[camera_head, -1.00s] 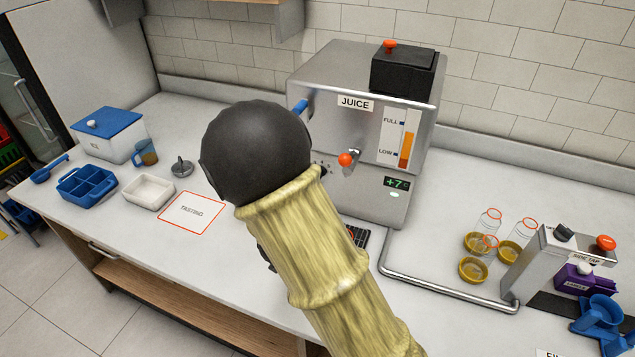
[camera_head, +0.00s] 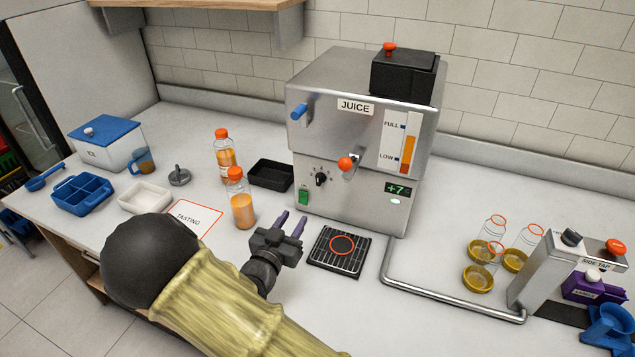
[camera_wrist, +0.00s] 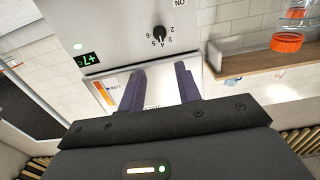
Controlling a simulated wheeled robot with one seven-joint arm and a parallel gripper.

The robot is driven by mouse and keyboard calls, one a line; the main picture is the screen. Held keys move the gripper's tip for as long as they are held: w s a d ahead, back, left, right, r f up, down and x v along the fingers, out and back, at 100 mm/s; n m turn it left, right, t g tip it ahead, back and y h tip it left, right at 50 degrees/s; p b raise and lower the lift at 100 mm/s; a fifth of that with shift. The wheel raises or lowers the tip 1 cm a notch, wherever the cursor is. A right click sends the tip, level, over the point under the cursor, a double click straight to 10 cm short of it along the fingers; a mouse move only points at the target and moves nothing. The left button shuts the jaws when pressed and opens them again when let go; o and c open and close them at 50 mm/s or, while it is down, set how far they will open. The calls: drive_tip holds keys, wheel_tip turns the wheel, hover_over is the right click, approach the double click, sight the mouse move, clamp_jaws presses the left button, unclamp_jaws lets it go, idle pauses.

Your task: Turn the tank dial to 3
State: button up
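The tank dial (camera_head: 321,179) is a small black knob on the lower front of the steel juice machine (camera_head: 310,125), above and left of the drip grate. In the wrist view, which is upside down, the dial (camera_wrist: 160,36) has numbers around it, 2 to 6 legible; I cannot tell its setting for sure. My gripper (camera_head: 291,222) is open and empty, its two purple fingers apart. It is in front of the machine, lower left of the dial in the head view. In the wrist view the fingers (camera_wrist: 160,77) point toward the machine, apart from the dial.
Juice bottles (camera_head: 242,208) (camera_head: 225,158) and a black tray (camera_head: 271,175) stand left. The drip grate (camera_head: 325,259) lies below. A steel pipe (camera_head: 450,303) runs right.

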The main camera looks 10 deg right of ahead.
sight(318, 180)
drive_tip(key=p+x, duration=0.2)
drive_tip(key=x, duration=1.4)
drive_tip(key=shift+w+d, duration=0.15)
drive_tip(key=shift+w, duration=0.15)
drive_tip(key=c, duration=0.6)
